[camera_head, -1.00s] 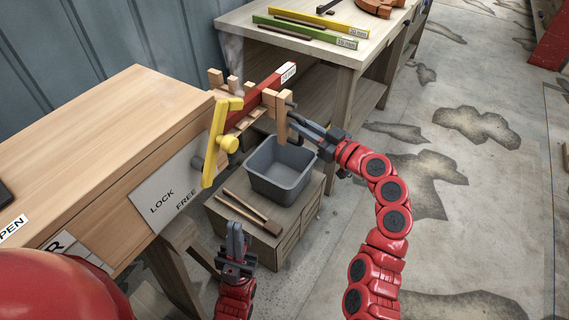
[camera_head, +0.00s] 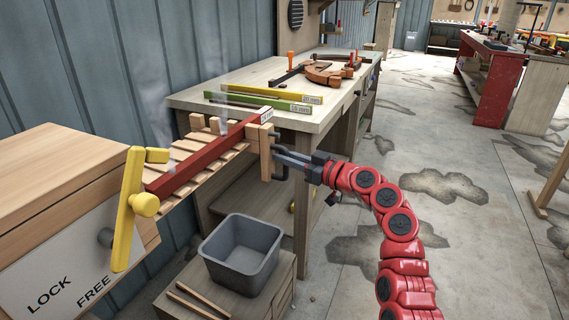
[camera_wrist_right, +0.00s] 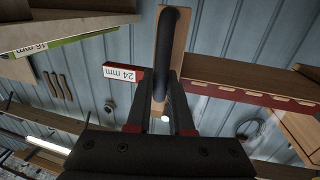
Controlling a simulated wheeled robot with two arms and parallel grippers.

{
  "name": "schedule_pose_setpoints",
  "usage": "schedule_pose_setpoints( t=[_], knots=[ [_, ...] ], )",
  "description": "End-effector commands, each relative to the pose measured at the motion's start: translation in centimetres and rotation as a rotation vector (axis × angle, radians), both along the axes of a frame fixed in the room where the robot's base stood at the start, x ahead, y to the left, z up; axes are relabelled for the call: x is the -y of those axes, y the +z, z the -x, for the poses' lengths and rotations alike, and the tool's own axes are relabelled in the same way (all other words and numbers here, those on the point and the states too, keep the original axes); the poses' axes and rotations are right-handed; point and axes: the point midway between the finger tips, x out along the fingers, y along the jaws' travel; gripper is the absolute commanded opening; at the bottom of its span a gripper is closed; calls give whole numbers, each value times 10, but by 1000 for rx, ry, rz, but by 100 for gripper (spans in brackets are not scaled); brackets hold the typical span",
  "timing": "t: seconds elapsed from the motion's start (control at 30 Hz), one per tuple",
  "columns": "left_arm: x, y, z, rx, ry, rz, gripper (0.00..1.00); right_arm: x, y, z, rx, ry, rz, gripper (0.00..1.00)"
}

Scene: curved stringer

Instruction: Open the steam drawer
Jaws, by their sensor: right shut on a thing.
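The steam drawer is a slatted wooden tray (camera_head: 208,165) standing out from the wooden box (camera_head: 70,175). A long red bar marked 24 mm (camera_head: 205,155) lies along it. Its wooden front (camera_head: 265,150) carries a black handle (camera_head: 276,168). My right gripper (camera_head: 285,157) is shut on this handle; in the right wrist view, the dark handle (camera_wrist_right: 166,55) runs between the fingers (camera_wrist_right: 162,115). A yellow lever (camera_head: 128,210) stands upright on the box's end, by the LOCK and FREE plate (camera_head: 60,285). My left gripper is out of view.
A grey bin (camera_head: 242,256) stands on a low wooden crate below the drawer. A workbench (camera_head: 290,118) behind holds yellow and green bars and a clamp. Faint steam rises near the box. The floor to the right is open.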

Motion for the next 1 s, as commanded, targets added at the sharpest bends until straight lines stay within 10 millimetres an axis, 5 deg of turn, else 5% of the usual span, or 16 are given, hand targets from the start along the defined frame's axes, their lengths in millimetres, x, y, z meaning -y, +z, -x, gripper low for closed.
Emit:
schedule_pose_setpoints(
  t=[0.23,0.27,0.43,0.77,1.0],
  knots=[
    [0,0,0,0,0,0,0,1,0,0,0,-2,0,0],
    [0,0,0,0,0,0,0,1,0,0,0,-1,0,21],
    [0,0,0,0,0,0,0,0,0,0,0,-1,0,50],
    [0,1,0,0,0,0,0,2,0,1,-1,-1,-1,50],
    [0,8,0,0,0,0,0,29,1,16,1,-4,-1,50]
  ],
)
